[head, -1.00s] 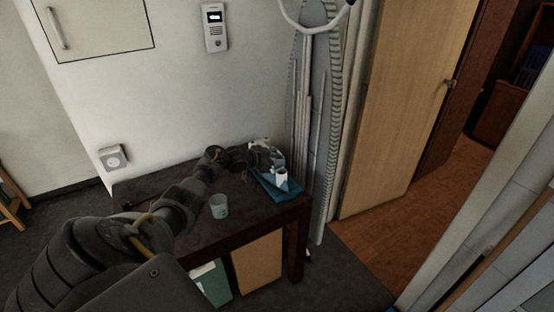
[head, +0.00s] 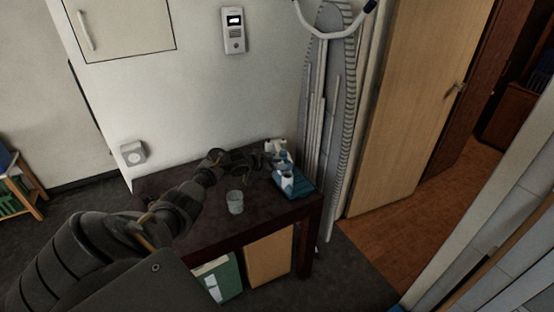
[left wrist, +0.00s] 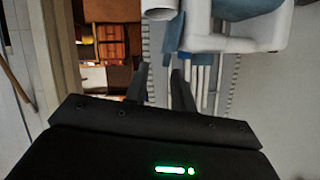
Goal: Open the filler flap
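A white and blue appliance (head: 286,177), perhaps an iron, sits on a blue base (head: 300,189) at the right end of the dark table. Its filler flap cannot be made out at this size. My left gripper (head: 268,163) is just left of the appliance, over the table, and seems apart from it. In the left wrist view the fingers (left wrist: 160,80) stand apart with nothing between them. The appliance (left wrist: 235,25) shows above and to the right of them, with a white round spout-like part (left wrist: 158,8). My right gripper is not in view.
A small pale cup (head: 235,202) stands on the dark table (head: 215,232), close to my left arm. An ironing board (head: 328,110) leans behind the table's right end. A wall intercom (head: 234,30) hangs above. The table's front right is clear.

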